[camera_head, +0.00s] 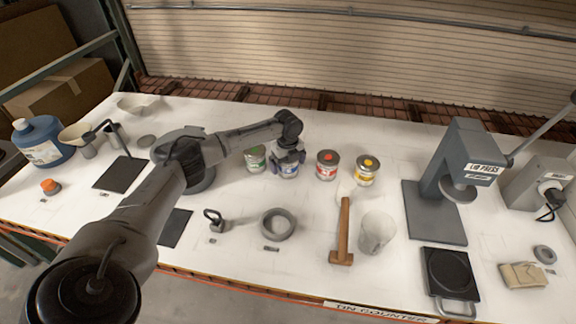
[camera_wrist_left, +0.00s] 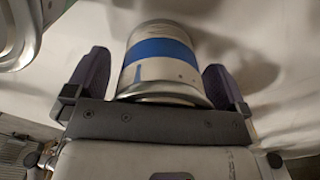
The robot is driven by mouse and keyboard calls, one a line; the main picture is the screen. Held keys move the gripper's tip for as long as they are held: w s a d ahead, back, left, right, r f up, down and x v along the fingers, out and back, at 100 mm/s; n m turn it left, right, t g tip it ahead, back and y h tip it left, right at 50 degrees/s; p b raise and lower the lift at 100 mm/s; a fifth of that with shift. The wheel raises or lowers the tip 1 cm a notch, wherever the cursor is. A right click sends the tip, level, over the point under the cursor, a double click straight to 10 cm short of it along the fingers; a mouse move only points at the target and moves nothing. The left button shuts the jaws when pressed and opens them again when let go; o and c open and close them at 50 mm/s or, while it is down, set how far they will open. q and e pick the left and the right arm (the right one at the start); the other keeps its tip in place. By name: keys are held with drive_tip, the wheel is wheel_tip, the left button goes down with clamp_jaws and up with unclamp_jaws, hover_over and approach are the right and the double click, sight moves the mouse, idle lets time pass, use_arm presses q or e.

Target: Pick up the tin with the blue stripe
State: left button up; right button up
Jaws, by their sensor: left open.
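The tin with the blue stripe (camera_wrist_left: 162,58) fills the middle of the left wrist view. My left gripper (camera_wrist_left: 158,82) is open, with one finger on each side of the tin and a visible gap at the right finger. In the head view, my left gripper (camera_head: 287,157) is over the blue-striped tin (camera_head: 288,171) and hides its upper part. The tin stands on the white counter in a row with a green tin (camera_head: 255,159), a red tin (camera_head: 327,165) and a yellow tin (camera_head: 366,170). My right gripper is not in view.
The green tin stands close on the left. A lab press (camera_head: 462,170) stands at the right.

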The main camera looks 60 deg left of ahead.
use_arm(q)
drive_tip(key=shift+c, duration=0.5)
drive_tip(key=c, duration=0.9)
drive_tip(key=shift+r, duration=0.25)
drive_tip(key=shift+r, duration=0.35)
drive_tip(key=shift+r+p, duration=0.3)
drive_tip(key=shift+r, duration=1.25)
drive_tip(key=shift+w+d+r+p, duration=0.15)
drive_tip(key=shift+w+d+r, duration=0.95)
drive_tip(key=shift+d, duration=0.45)
drive_tip(key=shift+w+d+r+p, duration=0.2)
drive_tip(key=shift+w+d+r, duration=0.9)
drive_tip(key=shift+d, duration=0.5)
drive_tip(key=shift+w+d+r+p, duration=0.15)
drive_tip(key=shift+w+d+r, duration=0.95)
drive_tip(key=shift+d, duration=0.45)
